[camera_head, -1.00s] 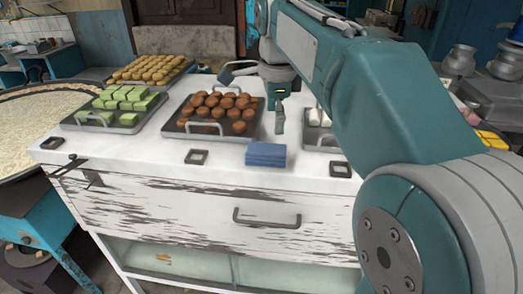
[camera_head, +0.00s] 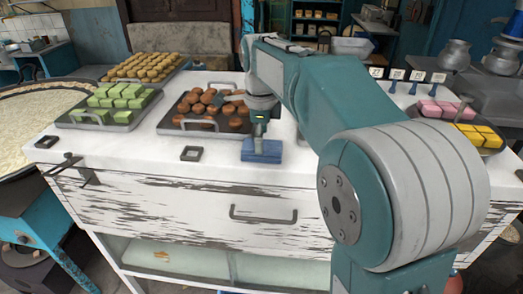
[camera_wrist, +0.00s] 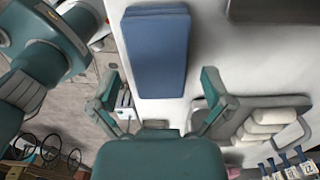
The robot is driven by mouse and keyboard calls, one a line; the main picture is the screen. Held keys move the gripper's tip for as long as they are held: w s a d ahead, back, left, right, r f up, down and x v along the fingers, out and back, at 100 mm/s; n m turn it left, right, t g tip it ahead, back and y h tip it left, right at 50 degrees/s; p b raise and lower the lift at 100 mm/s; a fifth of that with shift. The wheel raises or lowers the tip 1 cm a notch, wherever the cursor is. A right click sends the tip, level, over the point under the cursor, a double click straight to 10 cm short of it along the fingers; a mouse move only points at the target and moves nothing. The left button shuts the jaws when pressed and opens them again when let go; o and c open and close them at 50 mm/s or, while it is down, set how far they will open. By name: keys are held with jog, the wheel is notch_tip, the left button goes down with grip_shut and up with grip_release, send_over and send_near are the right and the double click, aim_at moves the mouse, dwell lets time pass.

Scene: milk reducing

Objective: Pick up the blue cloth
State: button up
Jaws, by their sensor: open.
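The blue cloth (camera_head: 262,152) is a folded rectangular stack lying near the front edge of the white counter. In the wrist view the cloth (camera_wrist: 156,50) lies flat, ahead of and between the finger lines. My gripper (camera_head: 260,138) is over the cloth in the head view and hides part of it. In the wrist view my gripper (camera_wrist: 160,88) has its two teal fingers spread wide apart, with nothing held between them. I cannot tell the exact height of the fingers above the cloth.
The white counter (camera_head: 130,155) holds a tray of brown balls (camera_head: 205,106), a tray of green blocks (camera_head: 112,104) and a tray of yellowish sweets (camera_head: 145,66). A tray with white pieces (camera_wrist: 270,122) lies to the cloth's right in the wrist view. A small dark square frame (camera_head: 191,154) is left of the cloth.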

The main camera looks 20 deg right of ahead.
jog(key=shift+f, duration=0.95)
jog(key=c, duration=1)
jog(key=shift+o, duration=0.2)
jog(key=shift+r, duration=0.6)
jog(key=s+d+r, duration=0.1)
jog(key=r, duration=0.1)
jog(key=s+d+r, duration=0.1)
jog(key=r, duration=0.2)
jog(key=s+d+r, duration=0.1)
jog(key=r, duration=0.1)
jog(key=shift+s+r, duration=0.3)
jog(key=shift+s, duration=0.1)
jog(key=s+d+r, duration=0.4)
jog(key=s+d, duration=0.1)
jog(key=s, duration=0.2)
jog(key=shift+s+d+r, duration=0.15)
jog(key=shift+d, duration=0.25)
